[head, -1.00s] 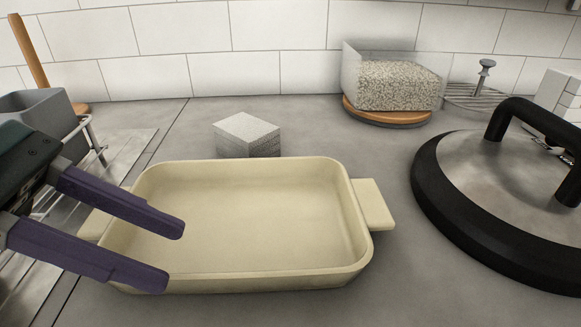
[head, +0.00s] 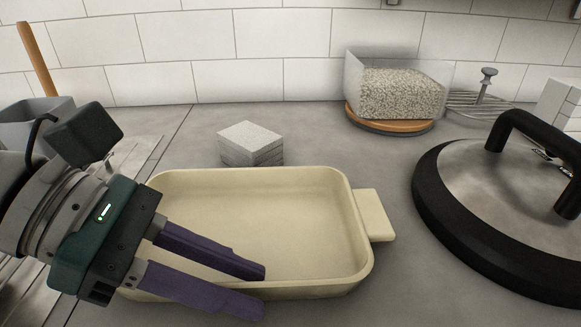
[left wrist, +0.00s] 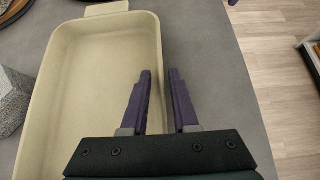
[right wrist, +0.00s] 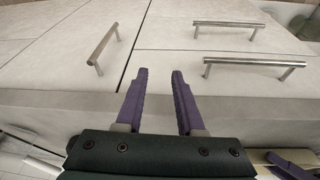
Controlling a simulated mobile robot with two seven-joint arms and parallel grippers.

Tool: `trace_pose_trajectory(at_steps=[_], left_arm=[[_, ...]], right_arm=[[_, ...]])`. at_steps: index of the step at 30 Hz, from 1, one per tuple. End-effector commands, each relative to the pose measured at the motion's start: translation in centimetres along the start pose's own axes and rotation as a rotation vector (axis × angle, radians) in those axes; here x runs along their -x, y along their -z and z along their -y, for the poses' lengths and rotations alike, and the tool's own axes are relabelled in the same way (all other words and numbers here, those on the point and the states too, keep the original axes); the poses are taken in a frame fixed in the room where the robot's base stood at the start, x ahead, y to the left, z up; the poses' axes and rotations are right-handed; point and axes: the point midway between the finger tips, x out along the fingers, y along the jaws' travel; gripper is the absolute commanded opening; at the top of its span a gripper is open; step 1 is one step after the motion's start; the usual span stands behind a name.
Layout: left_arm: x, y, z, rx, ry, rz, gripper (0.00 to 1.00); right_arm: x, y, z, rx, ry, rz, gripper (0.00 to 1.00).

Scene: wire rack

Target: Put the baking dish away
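The cream baking dish (head: 310,215) lies upright and empty on the grey counter, its right handle (head: 373,214) clear. It also shows in the left wrist view (left wrist: 85,85). My left gripper (head: 262,288) is over the dish's near side. Its two purple fingers are apart, one on the inner side of the near wall and one on the outer side, with the wall's rim between or just below them; contact cannot be told. My right gripper (right wrist: 160,75) is open and empty, facing cabinet fronts with bar handles; it is out of the head view.
A stack of light stone coasters (head: 250,143) stands behind the dish. A clear container of grain (head: 400,92) sits on a round wooden board at the back. A large black-rimmed lid (head: 480,195) lies to the right. A grey container (head: 40,115) stands at left.

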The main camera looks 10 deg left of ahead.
Motion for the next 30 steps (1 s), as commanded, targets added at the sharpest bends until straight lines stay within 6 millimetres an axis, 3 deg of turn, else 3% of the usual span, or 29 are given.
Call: trace_pose_trajectory(at_steps=[7, 30], left_arm=[[0.02, 0.0, 0.01, 0.0, 0.0, 0.0, 0.0], [0.01, 0.02, 0.03, 0.002, 0.001, 0.0, 0.0]], right_arm=[[0.0, -0.01, 0.0, 0.0, 0.0, 0.0, 0.37], [0.0, 0.01, -0.01, 0.0, 0.0, 0.0, 0.37]])
